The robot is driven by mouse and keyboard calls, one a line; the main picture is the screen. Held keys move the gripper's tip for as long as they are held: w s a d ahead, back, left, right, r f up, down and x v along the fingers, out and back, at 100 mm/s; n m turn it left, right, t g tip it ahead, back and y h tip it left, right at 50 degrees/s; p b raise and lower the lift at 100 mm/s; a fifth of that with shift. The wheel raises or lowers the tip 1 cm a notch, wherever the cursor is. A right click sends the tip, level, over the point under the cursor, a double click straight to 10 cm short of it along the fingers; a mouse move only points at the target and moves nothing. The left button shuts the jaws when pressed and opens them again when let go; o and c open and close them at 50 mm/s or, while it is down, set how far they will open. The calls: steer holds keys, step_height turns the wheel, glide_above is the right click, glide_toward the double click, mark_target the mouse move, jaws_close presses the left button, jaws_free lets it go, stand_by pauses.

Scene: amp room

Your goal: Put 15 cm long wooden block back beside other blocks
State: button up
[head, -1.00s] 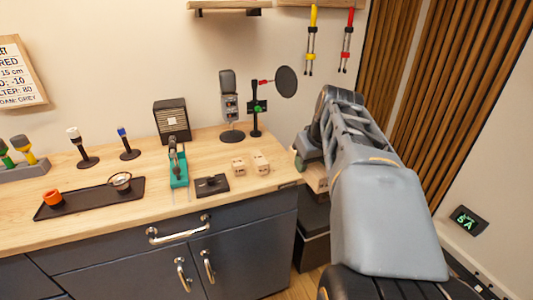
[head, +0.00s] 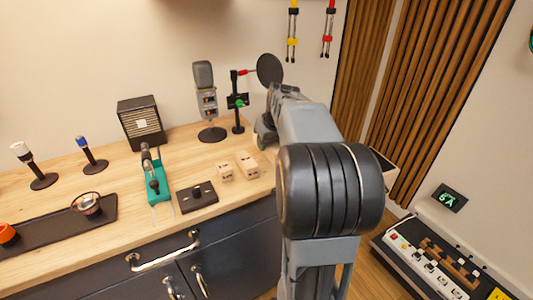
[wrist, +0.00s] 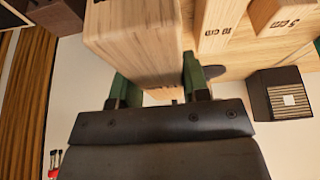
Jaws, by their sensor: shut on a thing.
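My gripper (wrist: 157,80) is shut on the large wooden block (wrist: 138,45), with one green finger on each side of it. In the wrist view, the smaller block marked 10 cm (wrist: 218,28) stands just to the right of it, and the block marked 5 cm (wrist: 283,18) is further right. In the head view, the two small blocks (head: 225,171) (head: 248,164) stand on the counter near its right end. There my gripper (head: 264,135) is mostly behind my arm, and the held block is hidden. Whether the held block touches the counter is unclear.
A pedalboard (head: 440,265) lies on the floor at the right.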

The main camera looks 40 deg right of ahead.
mark_target(267, 163)
steer(key=shift+w+d+f, duration=0.2)
steer(key=shift+w+f, duration=0.3)
steer(key=shift+f, duration=0.15)
steer(key=shift+w+d+f, duration=0.2)
steer(key=shift+w+f, duration=0.25)
steer(key=shift+f, duration=0.15)
steer(key=shift+w+d+f, duration=0.1)
steer(key=shift+w+f, duration=0.05)
steer(key=shift+f, duration=0.75)
steer(key=shift+w+f, duration=0.1)
steer(key=shift+f, duration=0.8)
steer(key=shift+f+b, duration=0.15)
steer(key=shift+b, duration=0.2)
steer(key=o, duration=1.1)
